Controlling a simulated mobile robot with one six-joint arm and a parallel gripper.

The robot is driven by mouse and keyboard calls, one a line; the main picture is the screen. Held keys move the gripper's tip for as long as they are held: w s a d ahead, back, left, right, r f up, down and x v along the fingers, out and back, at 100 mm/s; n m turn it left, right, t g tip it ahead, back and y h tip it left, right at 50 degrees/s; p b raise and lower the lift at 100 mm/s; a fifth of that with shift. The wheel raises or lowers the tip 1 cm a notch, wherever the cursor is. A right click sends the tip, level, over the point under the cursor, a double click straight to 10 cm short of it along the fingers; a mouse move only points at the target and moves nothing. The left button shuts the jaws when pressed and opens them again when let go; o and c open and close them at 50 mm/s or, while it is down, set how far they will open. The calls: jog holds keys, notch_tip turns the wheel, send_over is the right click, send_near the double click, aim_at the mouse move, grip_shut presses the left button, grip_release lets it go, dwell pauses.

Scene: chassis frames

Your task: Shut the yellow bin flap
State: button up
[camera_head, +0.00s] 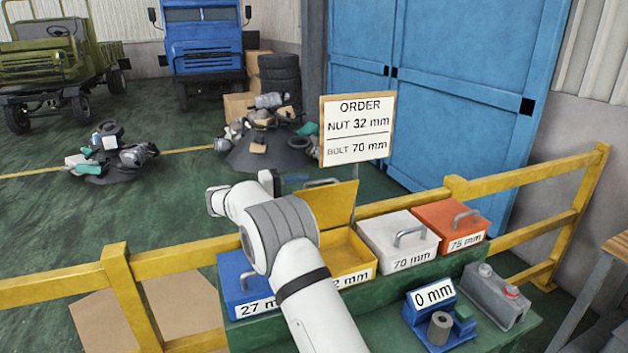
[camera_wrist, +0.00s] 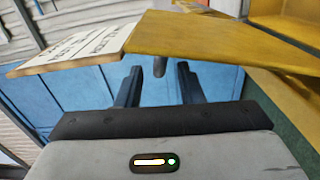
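The yellow bin flap (camera_head: 335,204) stands raised, nearly upright, at the back of the yellow bin (camera_head: 361,271), which is open. My arm hides the left of the bin and part of its label. In the wrist view the flap (camera_wrist: 215,42) spans the upper right. A grey piece, probably its handle (camera_wrist: 160,66), shows below its edge. My gripper (camera_wrist: 160,84) has its two dark fingers apart, with that grey piece in line between them and gaps on both sides. Contact cannot be told. In the head view the fingers are mostly hidden behind my wrist and the flap.
A blue bin (camera_head: 236,272) stands left of the yellow bin; closed white (camera_head: 375,231) and orange (camera_head: 447,214) bins stand right. The order sign (camera_head: 356,130) rises behind the flap, close to my gripper. A yellow rail (camera_head: 420,197) runs behind the bins. A gauge (camera_head: 437,307) sits in front.

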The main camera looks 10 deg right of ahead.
aim_at(310, 184)
jog(key=d, duration=0.2)
jog(key=d+p, duration=0.1)
jog(key=w+d, duration=0.1)
jog(key=d, duration=0.1)
jog(key=shift+d, duration=0.3)
jog(key=shift+c, duration=0.4)
grip_shut()
